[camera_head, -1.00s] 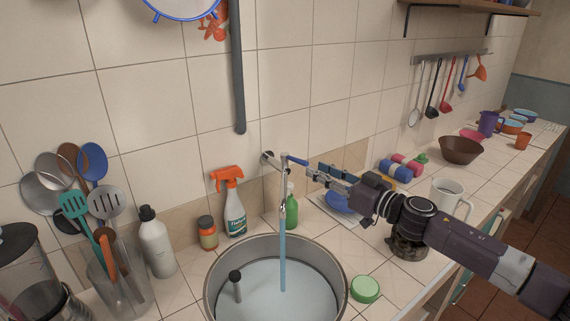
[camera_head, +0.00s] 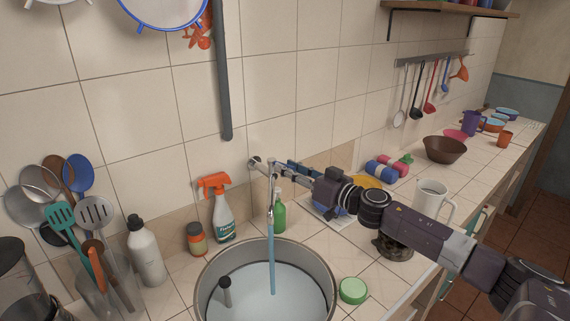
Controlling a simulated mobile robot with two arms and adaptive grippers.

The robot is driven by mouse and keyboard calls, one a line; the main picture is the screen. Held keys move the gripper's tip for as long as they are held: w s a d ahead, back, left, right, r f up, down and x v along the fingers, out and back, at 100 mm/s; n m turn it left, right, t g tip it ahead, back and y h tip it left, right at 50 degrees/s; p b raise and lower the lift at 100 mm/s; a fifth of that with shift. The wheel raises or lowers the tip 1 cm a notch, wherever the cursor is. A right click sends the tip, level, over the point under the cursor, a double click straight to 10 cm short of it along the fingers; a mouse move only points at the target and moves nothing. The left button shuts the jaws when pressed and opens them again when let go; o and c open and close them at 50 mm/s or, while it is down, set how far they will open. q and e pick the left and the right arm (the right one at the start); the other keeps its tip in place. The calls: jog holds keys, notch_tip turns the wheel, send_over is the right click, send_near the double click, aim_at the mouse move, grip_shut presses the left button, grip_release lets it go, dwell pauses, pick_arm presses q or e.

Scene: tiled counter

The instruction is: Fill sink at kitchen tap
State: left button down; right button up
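The metal tap (camera_head: 257,164) comes out of the tiled wall above the round metal sink (camera_head: 207,272). A blue stream of water (camera_head: 271,258) falls from its spout into the sink. Pale water (camera_head: 262,298) lies in the basin, and a dark-topped rod (camera_head: 225,287) stands in it at the left. My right gripper (camera_head: 282,170) reaches in from the right, its fingertips at the tap's upper part. The fingers are seen edge-on, so I cannot tell their opening or whether they touch the tap. My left gripper is not in view.
A white mug (camera_head: 430,199) and brown bowl (camera_head: 445,150) stand further right. Utensils crowd the left.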

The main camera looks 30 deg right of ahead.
jog(key=shift+x, duration=0.85)
grip_shut()
